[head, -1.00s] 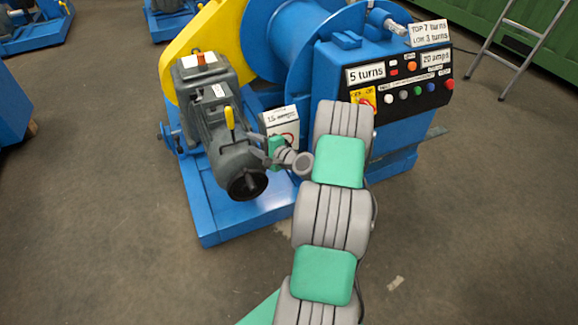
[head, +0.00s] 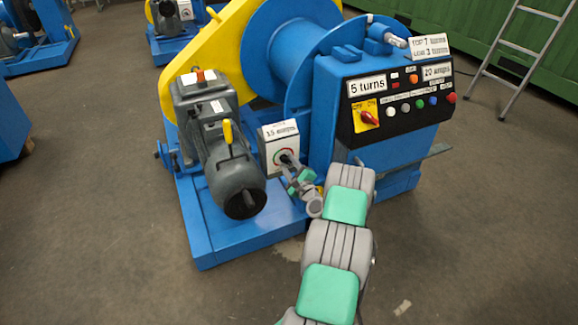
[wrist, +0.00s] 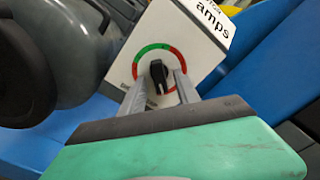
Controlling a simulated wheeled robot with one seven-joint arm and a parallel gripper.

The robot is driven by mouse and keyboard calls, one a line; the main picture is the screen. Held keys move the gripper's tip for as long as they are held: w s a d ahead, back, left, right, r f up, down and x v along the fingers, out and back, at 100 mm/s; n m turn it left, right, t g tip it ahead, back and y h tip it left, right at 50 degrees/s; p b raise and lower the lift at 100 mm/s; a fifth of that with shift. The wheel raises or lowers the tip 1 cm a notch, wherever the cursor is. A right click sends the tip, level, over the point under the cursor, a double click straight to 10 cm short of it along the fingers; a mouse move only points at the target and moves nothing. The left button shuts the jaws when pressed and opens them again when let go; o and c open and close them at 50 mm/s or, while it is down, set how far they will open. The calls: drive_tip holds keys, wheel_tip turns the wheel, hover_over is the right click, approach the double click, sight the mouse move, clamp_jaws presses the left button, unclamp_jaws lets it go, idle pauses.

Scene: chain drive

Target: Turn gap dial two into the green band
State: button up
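A dial with a black knob (wrist: 158,71) sits on a white box (head: 281,140) beside the grey motor. In the wrist view its ring has a green band (wrist: 150,49) at the upper left and red on the right and lower left. I cannot tell surely where the knob points. The box label ends in "amps" in the wrist view. My gripper (wrist: 160,78) is open, its two grey fingers apart, with the tips at the lower left and right of the knob. I cannot tell whether they touch it. In the head view my gripper (head: 292,164) is at the dial face.
The grey motor (head: 230,165) with a yellow lever stands left of the box. A blue control panel (head: 400,105) with a red rotary switch and several buttons is to the right. The blue base (head: 215,235) lies below. A ladder (head: 515,60) stands at the far right.

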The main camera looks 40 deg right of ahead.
clamp_jaws()
idle(0.4)
drive_tip(key=shift+n, duration=0.3)
